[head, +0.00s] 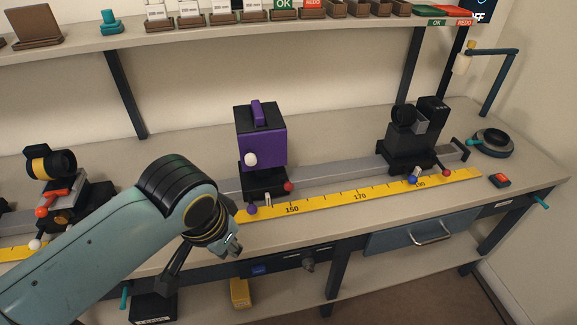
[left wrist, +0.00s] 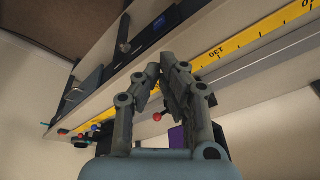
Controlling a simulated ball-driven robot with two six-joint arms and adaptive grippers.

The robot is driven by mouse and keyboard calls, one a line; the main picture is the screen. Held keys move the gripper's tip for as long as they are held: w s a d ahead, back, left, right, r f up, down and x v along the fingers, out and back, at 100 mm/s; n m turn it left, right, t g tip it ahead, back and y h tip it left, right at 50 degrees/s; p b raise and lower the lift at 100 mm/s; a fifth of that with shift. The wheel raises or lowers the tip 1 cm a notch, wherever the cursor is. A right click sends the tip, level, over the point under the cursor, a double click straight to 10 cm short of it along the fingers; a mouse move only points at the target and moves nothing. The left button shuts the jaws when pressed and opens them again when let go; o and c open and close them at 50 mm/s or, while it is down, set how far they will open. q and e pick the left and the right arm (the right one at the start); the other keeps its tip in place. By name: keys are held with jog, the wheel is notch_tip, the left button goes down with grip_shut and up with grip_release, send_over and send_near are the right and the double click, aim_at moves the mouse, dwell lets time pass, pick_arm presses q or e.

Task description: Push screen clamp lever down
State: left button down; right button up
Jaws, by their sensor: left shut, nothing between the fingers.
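A purple and black box (head: 262,143) stands on a dark carriage on the rail. A red ball-ended lever (head: 288,187) sticks out at the carriage's right front, and a purple knob (head: 251,210) sits low at its left front. The red ball (left wrist: 157,117) also shows between my fingers in the left wrist view, with a purple part (left wrist: 177,138) beside it. I cannot tell which carriage is the screen's. My left gripper (left wrist: 161,68) is shut and empty; in the head view it (head: 235,249) is in front of the bench edge, below and left of the red lever, apart from it.
The rail (head: 340,172) runs along the bench behind a yellow ruler (head: 330,198). A dark device (head: 408,150) with blue and red knobs stands at right, an orange-knobbed device (head: 70,195) at left. A shelf (head: 230,35) hangs above. Bench at back centre is clear.

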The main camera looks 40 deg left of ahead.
pick_arm(q)
jog(key=w+r+n+p, duration=0.3)
jog(key=w+r, duration=0.2)
jog(key=r, duration=0.2)
jog(key=n+g+y, duration=0.1)
jog(key=n+g, duration=0.1)
jog(key=n, duration=0.8)
send_near(290, 185)
jog(key=shift+w+d+f+p, duration=0.1)
jog(key=shift+f+p, duration=0.35)
jog(key=shift+f, duration=0.05)
pick_arm(e)
jog(key=r, duration=0.5)
jog(key=shift+w+a+r, duration=0.1)
jog(key=shift+w+r, duration=0.05)
jog(key=shift+w, duration=0.05)
jog(key=shift+a, duration=0.1)
pick_arm(q)
jog(key=shift+f, duration=0.1)
jog(key=b+x, duration=0.6)
jog(key=shift+a+f+b, duration=0.25)
jog(key=shift+f+b, duration=0.1)
jog(key=shift+b, duration=0.1)
pick_arm(e)
notch_tip(290, 185, down, 7)
jog(key=shift+s, duration=0.15)
pick_arm(q)
jog(key=shift+f, duration=0.1)
pick_arm(e)
jog(key=shift+d, duration=0.2)
